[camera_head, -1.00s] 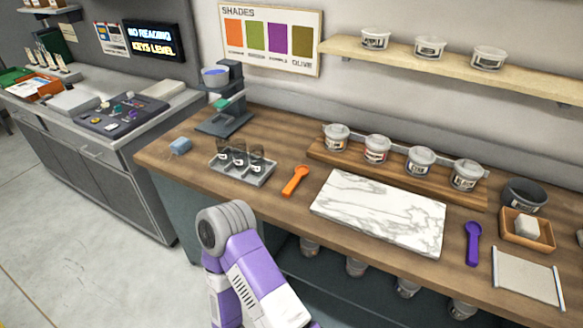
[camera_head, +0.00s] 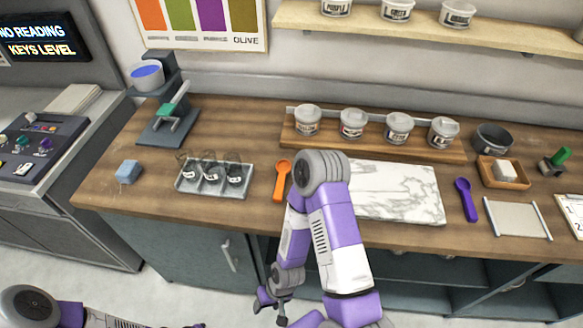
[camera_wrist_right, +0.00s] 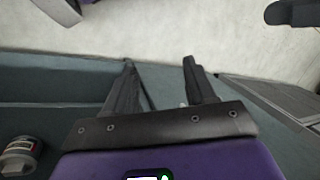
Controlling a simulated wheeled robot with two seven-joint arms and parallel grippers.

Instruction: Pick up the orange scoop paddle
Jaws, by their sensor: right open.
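The orange scoop paddle (camera_head: 281,180) lies on the wooden counter, between the tray of small dark jars and the marble slab. Its round bowl end points to the back and its handle to the front edge. My right arm's elbow is just right of it. My right gripper (camera_head: 269,309) hangs low in front of the counter, below the paddle and well apart from it. In the right wrist view the right gripper (camera_wrist_right: 158,64) is open and empty, with floor and cabinet behind it; the paddle is not in that view. Part of my left arm shows at the bottom left, without a clear gripper.
The jar tray (camera_head: 213,192) is left of the paddle and the marble slab (camera_head: 400,195) right of it, partly hidden by my arm. Lidded tubs (camera_head: 352,122) stand on a wooden board behind. A purple scoop (camera_head: 466,199) lies farther right. The counter's front edge lies between gripper and paddle.

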